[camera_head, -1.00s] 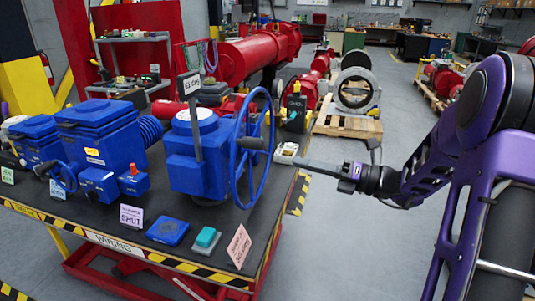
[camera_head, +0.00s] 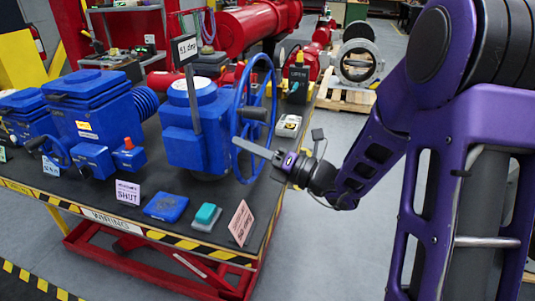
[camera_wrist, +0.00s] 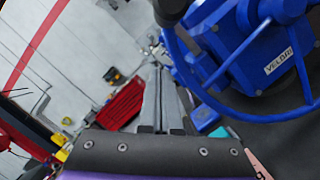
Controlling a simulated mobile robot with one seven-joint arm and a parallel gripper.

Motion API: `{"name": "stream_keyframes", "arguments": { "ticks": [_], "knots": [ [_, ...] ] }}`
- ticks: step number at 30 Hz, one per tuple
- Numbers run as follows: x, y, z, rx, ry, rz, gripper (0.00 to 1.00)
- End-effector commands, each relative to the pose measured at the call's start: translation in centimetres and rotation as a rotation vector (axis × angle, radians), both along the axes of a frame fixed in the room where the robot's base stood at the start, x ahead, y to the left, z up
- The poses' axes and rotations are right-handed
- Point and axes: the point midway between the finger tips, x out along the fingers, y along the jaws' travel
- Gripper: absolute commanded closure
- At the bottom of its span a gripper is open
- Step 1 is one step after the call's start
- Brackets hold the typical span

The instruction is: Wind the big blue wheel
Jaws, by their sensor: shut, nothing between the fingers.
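The big blue wheel (camera_head: 273,92) stands upright on the right side of a blue valve actuator (camera_head: 190,145). A dark handle knob (camera_head: 254,113) sticks out from the wheel. My gripper (camera_head: 236,143) comes in from the right, its long grey fingers together and empty. In the head view the fingers cross in front of the wheel's lower part, below the knob. In the wrist view the gripper (camera_wrist: 157,70) lies just left of the wheel's curved rim (camera_wrist: 187,68), and the dark knob (camera_wrist: 172,8) is at the top. I cannot tell whether the fingers touch the rim.
The black table (camera_head: 115,218) with striped edges holds other blue actuators (camera_head: 90,120), a blue pad (camera_head: 166,207), a teal block (camera_head: 207,214) and several small signs, including a pink one (camera_head: 241,222). Grey floor (camera_head: 330,255) is clear right of the table. A pallet (camera_head: 345,101) stands behind.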

Motion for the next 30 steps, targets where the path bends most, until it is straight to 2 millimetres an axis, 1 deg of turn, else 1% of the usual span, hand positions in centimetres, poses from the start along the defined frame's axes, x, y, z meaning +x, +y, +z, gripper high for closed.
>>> {"name": "stream_keyframes", "arguments": {
  "ticks": [1, 3, 9, 22, 30],
  "knots": [
    [0.6, 0.3, 0.5, 0.000, -0.002, 0.000, 1.00],
    [1.4, -0.3, 1.3, -0.001, -0.003, -0.003, 1.00],
    [2.7, -0.7, 2.5, -0.001, -0.001, 0.000, 1.00],
    [2.9, -0.8, 2.7, 0.000, 0.001, 0.000, 1.00],
    [3.6, -1.1, 4.0, 0.001, 0.001, -0.001, 1.00]
  ]
}}
